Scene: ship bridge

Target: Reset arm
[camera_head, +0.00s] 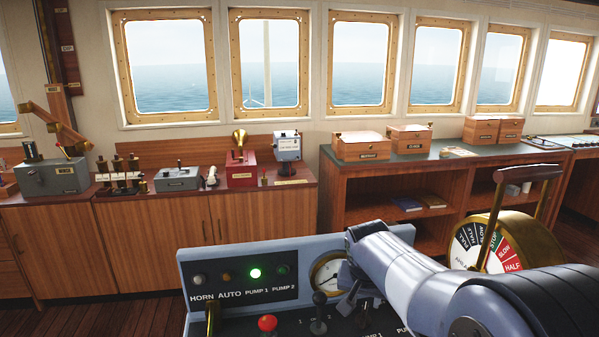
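My arm (405,265) reaches in from the lower right, over the control console. Its blue-grey links cover the console's right part. My gripper (356,303) seems to point down below the arm's far end, just right of the gauge. It is small, dark and partly covered by the arm, so its fingers cannot be told apart. I see nothing clearly held in it. The console (222,262) has labels HORN, AUTO, PUMP 1 and PUMP 2.
The console carries a red knob (267,323), a black-knobbed lever (319,311) and a round gauge (325,274). An engine telegraph (480,242) with a wooden handle stands right, close behind my arm. Cabinets with instruments and wooden boxes (362,146) line the window wall.

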